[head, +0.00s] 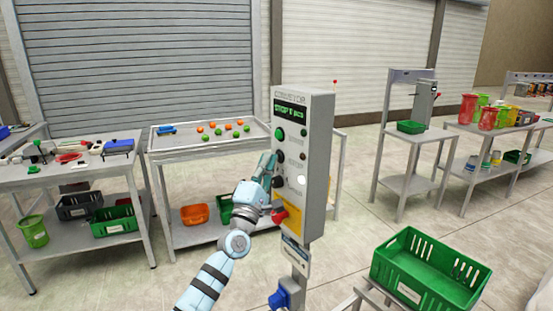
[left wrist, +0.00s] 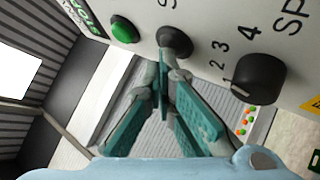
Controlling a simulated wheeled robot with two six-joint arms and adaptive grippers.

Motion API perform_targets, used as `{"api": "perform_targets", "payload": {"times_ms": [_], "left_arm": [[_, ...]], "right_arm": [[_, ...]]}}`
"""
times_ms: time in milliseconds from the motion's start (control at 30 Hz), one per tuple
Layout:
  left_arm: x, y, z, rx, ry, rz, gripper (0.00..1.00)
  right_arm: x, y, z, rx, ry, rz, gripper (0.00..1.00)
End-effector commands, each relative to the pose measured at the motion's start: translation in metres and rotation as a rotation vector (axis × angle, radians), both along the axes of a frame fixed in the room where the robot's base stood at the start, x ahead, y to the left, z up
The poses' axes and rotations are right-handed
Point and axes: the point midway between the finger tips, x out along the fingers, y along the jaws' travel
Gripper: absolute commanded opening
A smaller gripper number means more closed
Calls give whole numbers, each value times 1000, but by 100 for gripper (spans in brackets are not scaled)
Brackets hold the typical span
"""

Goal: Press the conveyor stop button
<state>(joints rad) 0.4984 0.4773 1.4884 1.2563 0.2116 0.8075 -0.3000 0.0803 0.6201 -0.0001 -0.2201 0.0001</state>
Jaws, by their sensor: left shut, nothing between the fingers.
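The grey conveyor control box (head: 316,160) stands on a post at the centre. Its display (head: 291,109) shows green text that seems to read STOP. Down its front are a green button (head: 279,134), a black button (head: 281,156), a black dial and a red button (head: 279,216) on a yellow plate. My left gripper (head: 270,161) is shut and empty, its tips at the black button. In the left wrist view the tips overlap the lower edge of this black button (left wrist: 175,40); I cannot tell whether they touch. The green button (left wrist: 124,28) and numbered dial (left wrist: 258,79) flank it.
A tray table (head: 208,148) with orange and green balls stands behind my left arm. A tool table (head: 70,180) is at the left. A green crate (head: 428,268) stands at the front right. Open floor (head: 350,215) lies right of the box.

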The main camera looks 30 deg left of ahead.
Motion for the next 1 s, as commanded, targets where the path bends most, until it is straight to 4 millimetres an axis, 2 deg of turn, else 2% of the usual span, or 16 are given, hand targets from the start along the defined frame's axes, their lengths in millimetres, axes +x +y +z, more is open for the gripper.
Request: {"api": "perform_targets", "payload": {"times_ms": [267, 533, 867, 1000], "left_arm": [[-1, 0, 0, 0, 1, -1, 0], [-14, 5, 2, 0, 1, -1, 0], [-17, 6, 0, 0, 0, -1, 0], [-24, 10, 1, 1, 1, 1, 0]], "right_arm": [[0, 0, 2, 0, 0, 0, 40], [0, 0, 12, 0, 0, 0, 40], [0, 0, 12, 1, 0, 0, 40], [0, 1, 18, 1, 0, 0, 40]]}}
